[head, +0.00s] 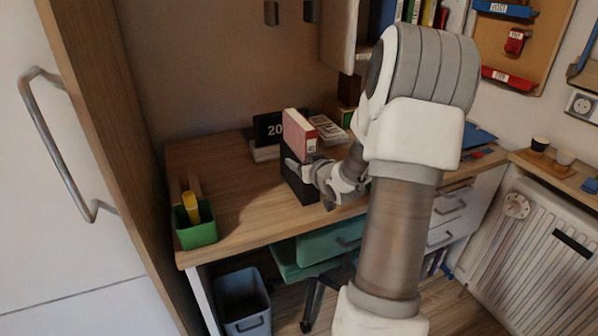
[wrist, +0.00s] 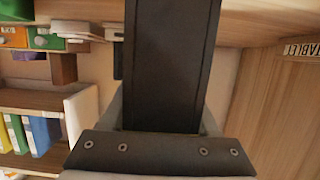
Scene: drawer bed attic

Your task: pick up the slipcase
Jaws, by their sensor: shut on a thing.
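The black slipcase (head: 297,183) stands upright on or just above the wooden desk, and I cannot tell which. A red book with pale pages (head: 299,132) sticks up out of its top. My gripper (head: 308,172) reaches it from the right and is shut on it. In the wrist view the slipcase (wrist: 170,65) fills the middle as a dark panel running up from the gripper's dark palm. The fingers are mostly hidden beside and behind it.
A black "20" calendar block (head: 269,128) stands behind the slipcase, with a stack of papers (head: 328,130) to its right. A green pen cup (head: 196,226) stands at the desk's left end. The desk (head: 240,197) between cup and slipcase is clear. A grey bin (head: 243,300) is below.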

